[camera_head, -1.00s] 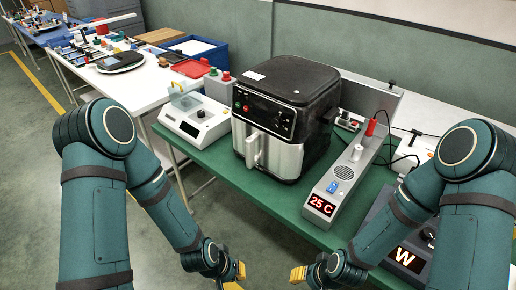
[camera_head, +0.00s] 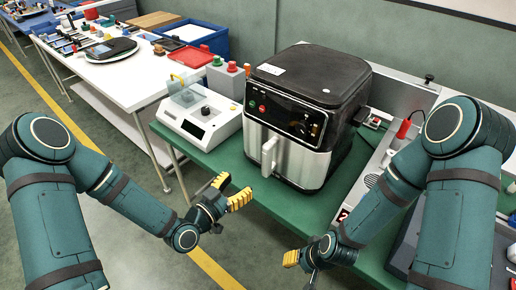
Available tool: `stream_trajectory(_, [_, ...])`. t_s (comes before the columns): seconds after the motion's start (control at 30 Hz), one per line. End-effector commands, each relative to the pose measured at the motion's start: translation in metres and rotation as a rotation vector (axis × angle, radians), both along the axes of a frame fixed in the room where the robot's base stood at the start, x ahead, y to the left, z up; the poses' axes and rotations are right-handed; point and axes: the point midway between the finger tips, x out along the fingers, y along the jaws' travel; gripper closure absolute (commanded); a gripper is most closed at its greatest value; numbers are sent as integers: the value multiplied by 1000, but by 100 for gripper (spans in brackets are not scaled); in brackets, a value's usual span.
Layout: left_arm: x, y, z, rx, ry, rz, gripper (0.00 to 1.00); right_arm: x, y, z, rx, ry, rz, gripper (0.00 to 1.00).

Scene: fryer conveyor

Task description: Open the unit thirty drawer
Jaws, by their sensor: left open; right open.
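The air fryer unit (camera_head: 309,95) stands on the green table, with a black top, a control panel and a silver drawer front (camera_head: 290,160). The drawer looks closed. Its upright handle (camera_head: 269,155) sticks out at the front. No label "thirty" is readable on it. My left gripper (camera_head: 231,191) has yellow fingertips and is open and empty, in front of and to the lower left of the handle, apart from it. My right gripper (camera_head: 294,262) is near the table's front edge, below the drawer, apart from it. Its fingers are seen partly edge-on and hold nothing visible.
A white device with a knob (camera_head: 200,122) stands left of the fryer. Red and green buttons (camera_head: 232,66) are behind it. A grey panel with a red-handled probe (camera_head: 403,129) is on the right, partly hidden by my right arm. Open floor lies left of the table.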

Motion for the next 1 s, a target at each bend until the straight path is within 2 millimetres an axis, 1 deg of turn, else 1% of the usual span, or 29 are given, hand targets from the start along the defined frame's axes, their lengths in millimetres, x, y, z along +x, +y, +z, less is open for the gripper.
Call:
stream_trajectory(0.13, [6,-3,6,-5,-36,0,43,0,0,0,0,1,-1,53])
stream_trajectory(0.23, [15,-11,5,-5,-34,-3,43,0,0,0,-1,1,-1,53])
stream_trajectory(0.7, [87,-63,5,-5,-31,-2,43,0,0,1,-1,0,-1,53])
stream_trajectory(0.8, [98,-70,5,-5,-31,-1,43,0,0,1,0,-1,-1,53])
stream_trajectory(1.0, [110,-79,4,-5,-29,0,43,0,0,1,0,0,-1,53])
